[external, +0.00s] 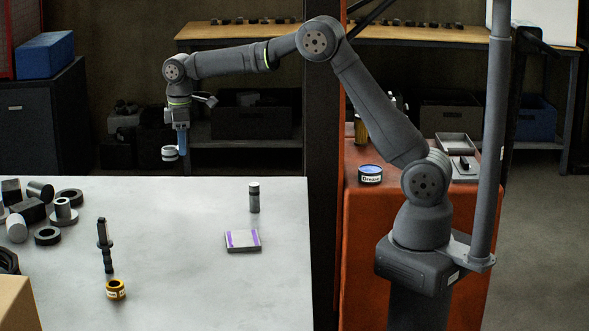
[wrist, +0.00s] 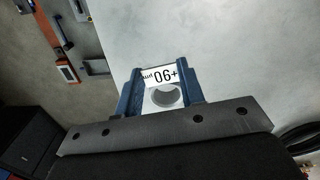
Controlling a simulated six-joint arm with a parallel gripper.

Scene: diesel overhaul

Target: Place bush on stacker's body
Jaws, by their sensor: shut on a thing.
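My gripper (external: 183,150) hangs over the far part of the grey table, pointing down, with blue fingers. It is shut on a pale ring-shaped bush (external: 169,153), held well above the tabletop. In the wrist view the bush (wrist: 162,97) sits between the two blue fingers (wrist: 162,88), with a round hole and a white label reading "+06 mm". A dark stepped upright piece (external: 105,247) stands on the table at the front left; it may be the stacker's body, but I cannot tell for sure.
A yellow labelled ring (external: 115,289) lies beside the dark piece. Several metal parts (external: 40,205) crowd the left. The table's middle is clear.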

